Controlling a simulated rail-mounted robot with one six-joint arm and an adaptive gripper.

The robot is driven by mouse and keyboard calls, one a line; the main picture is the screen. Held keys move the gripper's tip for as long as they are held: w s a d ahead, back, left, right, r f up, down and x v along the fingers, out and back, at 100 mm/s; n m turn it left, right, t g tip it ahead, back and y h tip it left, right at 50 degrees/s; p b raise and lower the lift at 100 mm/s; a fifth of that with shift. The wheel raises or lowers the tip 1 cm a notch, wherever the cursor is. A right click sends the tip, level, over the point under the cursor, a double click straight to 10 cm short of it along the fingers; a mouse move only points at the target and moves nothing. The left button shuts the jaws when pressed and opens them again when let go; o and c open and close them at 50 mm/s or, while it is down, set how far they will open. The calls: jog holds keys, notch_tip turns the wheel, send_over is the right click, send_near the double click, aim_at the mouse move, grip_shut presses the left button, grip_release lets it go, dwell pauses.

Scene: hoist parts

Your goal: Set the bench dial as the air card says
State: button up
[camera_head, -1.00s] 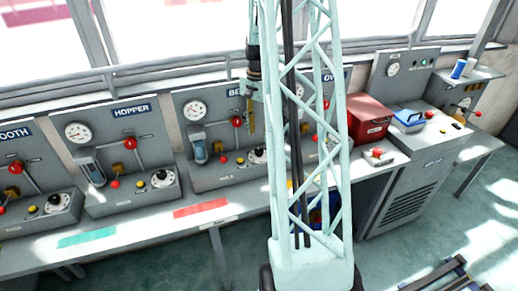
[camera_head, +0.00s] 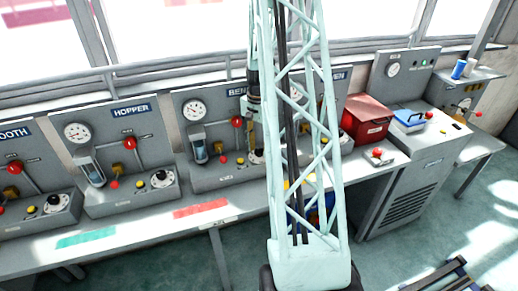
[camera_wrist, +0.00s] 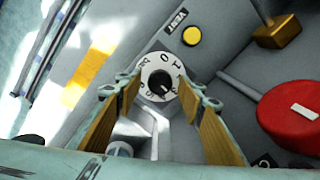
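The bench dial (camera_wrist: 162,82) is a white numbered disc with a black knob at its centre, seen in the wrist view. Its 0 and 1 lie on the far side; the setting is too small to read surely. In the head view the dial (camera_head: 257,156) shows on the bench panel (camera_head: 215,170), partly behind my arm. My gripper (camera_wrist: 160,93) is open, its two brown finger pads on either side of the dial. Contact with the knob cannot be told. The gripper (camera_head: 251,138) comes down over the panel in the head view. I cannot make out the air card.
A yellow vent button (camera_wrist: 192,36), a brass fitting (camera_wrist: 277,32) and a red knob (camera_wrist: 295,115) sit close to the right finger. The hopper panel (camera_head: 115,150) stands to the left.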

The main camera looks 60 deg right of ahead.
jog(key=c, duration=0.8)
jog(key=shift+c, duration=0.2)
jog(key=shift+n, duration=0.4)
jog(key=shift+n+b, duration=0.5)
jog(key=shift+n, duration=0.9)
jog(key=shift+n+b, duration=0.4)
jog(key=shift+n, duration=1.7)
